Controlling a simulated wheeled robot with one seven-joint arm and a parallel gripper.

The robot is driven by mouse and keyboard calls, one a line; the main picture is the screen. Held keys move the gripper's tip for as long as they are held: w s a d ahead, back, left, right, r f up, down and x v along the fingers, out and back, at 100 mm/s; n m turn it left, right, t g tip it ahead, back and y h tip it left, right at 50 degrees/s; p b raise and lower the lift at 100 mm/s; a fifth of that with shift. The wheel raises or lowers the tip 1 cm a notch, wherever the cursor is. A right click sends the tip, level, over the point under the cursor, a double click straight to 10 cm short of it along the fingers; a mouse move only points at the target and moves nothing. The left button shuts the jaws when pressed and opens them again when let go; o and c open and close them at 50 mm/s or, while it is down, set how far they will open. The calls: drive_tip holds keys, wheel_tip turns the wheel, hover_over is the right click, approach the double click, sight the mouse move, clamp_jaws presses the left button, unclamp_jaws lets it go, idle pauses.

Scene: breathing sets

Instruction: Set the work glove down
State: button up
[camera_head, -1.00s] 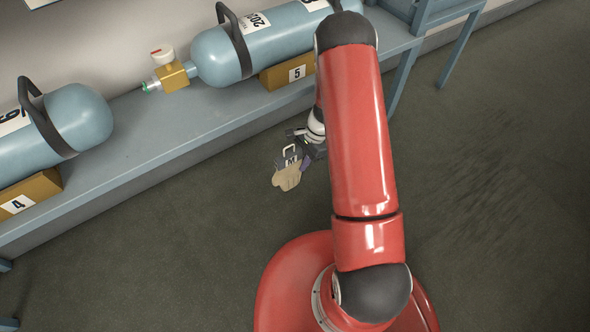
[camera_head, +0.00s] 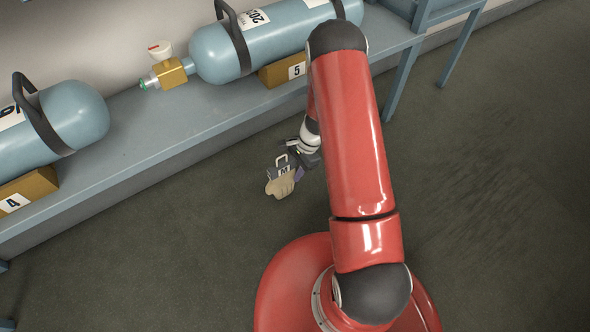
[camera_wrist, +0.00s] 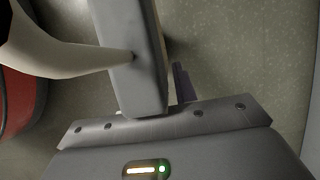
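The work glove (camera_head: 281,185) is beige with a darker part by the gripper. It shows in the head view against the floor, in front of the bench, and hangs at the end of my gripper (camera_head: 289,169). My gripper looks shut on it, though the fingers are small there. In the wrist view a broad grey finger-like plate fills the upper middle, with a thin dark piece beside it. A pale curved strip touches the plate's left side; I cannot tell if it is the glove. The glove's height above the floor is unclear.
A blue-grey bench (camera_head: 150,140) runs along the wall. It bears blue cylinders (camera_head: 222,52) (camera_head: 75,115) on ochre blocks marked 5 (camera_head: 283,72) and 4 (camera_head: 28,190). A gold valve (camera_head: 172,73) sticks out from one cylinder. The dark floor (camera_head: 160,250) is clear at lower left and right.

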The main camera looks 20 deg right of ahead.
drive_tip(key=shift+o, duration=0.9)
